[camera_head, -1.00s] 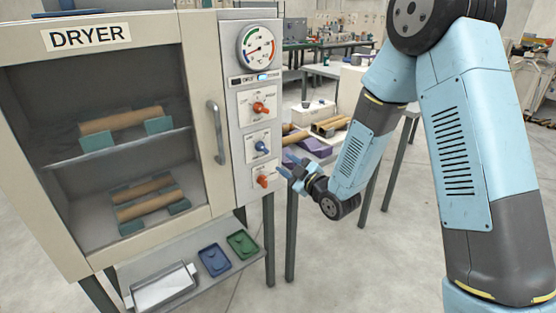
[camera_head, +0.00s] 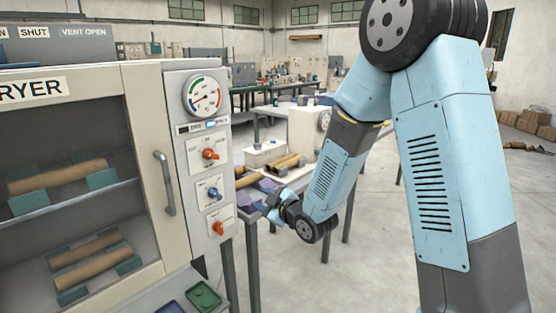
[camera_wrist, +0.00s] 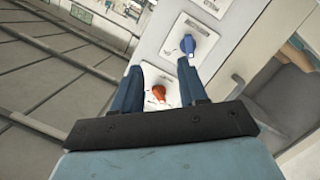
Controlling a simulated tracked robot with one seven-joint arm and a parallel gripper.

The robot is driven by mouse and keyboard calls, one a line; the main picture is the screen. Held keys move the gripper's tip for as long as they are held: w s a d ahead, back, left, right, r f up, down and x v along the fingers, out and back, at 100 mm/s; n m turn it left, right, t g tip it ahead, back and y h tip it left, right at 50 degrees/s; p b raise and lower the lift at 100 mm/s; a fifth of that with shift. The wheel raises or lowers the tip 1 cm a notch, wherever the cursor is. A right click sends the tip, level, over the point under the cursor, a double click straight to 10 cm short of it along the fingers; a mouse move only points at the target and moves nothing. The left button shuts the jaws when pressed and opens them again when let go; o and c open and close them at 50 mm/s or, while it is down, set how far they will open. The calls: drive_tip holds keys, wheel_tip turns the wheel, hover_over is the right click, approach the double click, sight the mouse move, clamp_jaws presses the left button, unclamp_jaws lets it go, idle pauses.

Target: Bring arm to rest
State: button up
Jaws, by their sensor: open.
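My arm is bent in the right half of the head view, with my gripper (camera_head: 270,203) low beside the dryer's control panel (camera_head: 197,160). In the wrist view my gripper (camera_wrist: 160,85) is open and empty, its two blue fingers apart. An orange knob (camera_wrist: 158,92) shows between the fingers, and a blue knob (camera_wrist: 188,45) lies just beyond the right fingertip. I cannot tell for sure whether a finger touches the panel. The dryer door (camera_head: 143,150) is shut, with brown tubes (camera_head: 60,177) on the shelves behind its window.
A table (camera_head: 290,178) with tubes and purple items stands behind my gripper. Blue and green trays (camera_head: 203,296) lie below the dryer. The dryer's door handle (camera_head: 165,183) sticks out left of the panel. Open floor (camera_head: 375,250) lies around my arm.

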drive_tip(key=s+d+r+m+g+h, duration=0.1)
drive_tip(key=s+d+r+m+h, duration=0.25)
drive_tip(key=d+r, duration=0.45)
drive_tip(key=s+d+r+m+h, duration=0.25)
drive_tip(key=d+m+h, duration=0.25)
drive_tip(key=d, duration=0.6)
drive_tip(key=s+d+r+m+g, duration=0.1)
drive_tip(key=s+d+r+m, duration=0.1)
drive_tip(key=s, duration=0.5)
drive_tip(key=s+d+r+m+g+h, duration=0.1)
drive_tip(key=s+d+r+m+g, duration=0.1)
drive_tip(key=s+d, duration=0.3)
drive_tip(key=s+d+r+m+g+h, duration=0.1)
drive_tip(key=s+d+r+m+g, duration=0.1)
drive_tip(key=s, duration=0.9)
drive_tip(key=shift+d+m, duration=0.75)
drive_tip(key=shift+m, duration=0.2)
drive_tip(key=shift+r, duration=0.1)
